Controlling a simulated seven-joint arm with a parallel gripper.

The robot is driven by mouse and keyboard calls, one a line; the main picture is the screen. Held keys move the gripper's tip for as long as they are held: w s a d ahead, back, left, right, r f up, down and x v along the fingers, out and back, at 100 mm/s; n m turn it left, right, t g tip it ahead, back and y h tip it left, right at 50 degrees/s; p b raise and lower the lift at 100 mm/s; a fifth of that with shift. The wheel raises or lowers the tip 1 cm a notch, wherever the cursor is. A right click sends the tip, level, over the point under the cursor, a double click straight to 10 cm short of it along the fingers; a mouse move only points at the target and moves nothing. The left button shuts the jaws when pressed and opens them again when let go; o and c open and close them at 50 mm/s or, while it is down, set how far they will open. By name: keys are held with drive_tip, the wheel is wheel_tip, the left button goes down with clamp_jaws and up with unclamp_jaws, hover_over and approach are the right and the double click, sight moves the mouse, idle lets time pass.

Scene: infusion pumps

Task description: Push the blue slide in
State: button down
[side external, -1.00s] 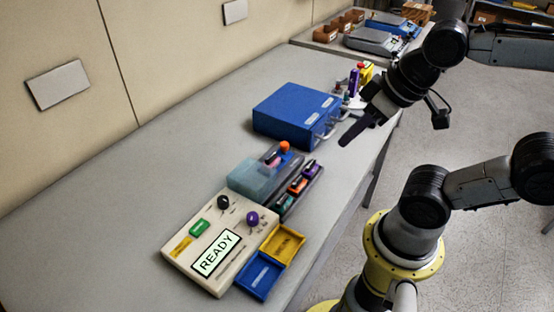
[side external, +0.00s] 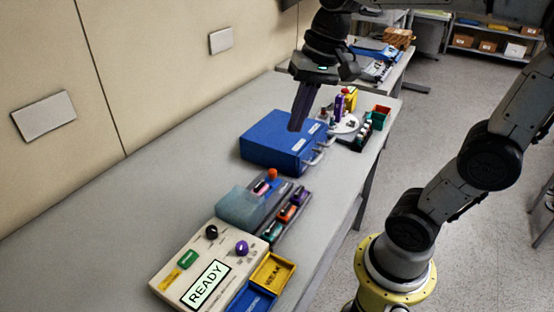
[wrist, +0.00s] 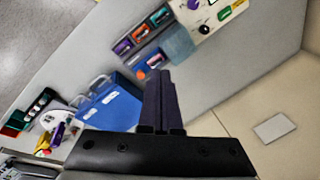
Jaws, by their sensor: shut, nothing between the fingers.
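A grey fixture with a translucent cover (side external: 240,205) stands on the bench behind the READY panel. A small blue piece (wrist: 153,62) with an orange knob (wrist: 140,74) sticks out of its open end; this seems to be the blue slide. The orange knob also shows in the side view (side external: 272,174). My gripper (side external: 298,128) is shut and empty, pointing down above the blue box (side external: 280,140). It is apart from the slide, farther back along the bench. In the wrist view its fingers (wrist: 158,75) hide part of the bench.
A rack of coloured pieces (side external: 288,212) lies right beside the fixture. The READY panel (side external: 205,270) has blue and yellow trays (side external: 272,272) beside it. The blue box has handles on its front. Small bottles (side external: 345,105) stand behind it. The bench left of these is clear.

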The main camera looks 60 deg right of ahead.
sight(259, 182)
drive_tip(key=w+d+f+m+g+y, duration=0.1)
drive_tip(key=w+d+f+m, duration=0.1)
drive_tip(key=w+d+f, duration=0.2)
drive_tip(key=w+d+f+m+g+y, duration=0.1)
drive_tip(key=w+d+f+m, duration=0.1)
drive_tip(key=w+d+f, duration=0.2)
drive_tip(key=w+d+f+m+g+y, duration=0.1)
drive_tip(key=w+d+f+m, duration=0.2)
drive_tip(key=d, duration=0.4)
drive_tip(key=shift+w+d+f+g, duration=0.15)
drive_tip(key=shift+w+f+g, duration=0.15)
drive_tip(key=shift+w+f, duration=0.45)
drive_tip(key=shift+s+d+f, duration=0.1)
drive_tip(key=shift+s+f, duration=0.1)
drive_tip(key=x, duration=0.9)
drive_tip(key=shift+f, duration=0.3)
drive_tip(key=a, duration=0.9)
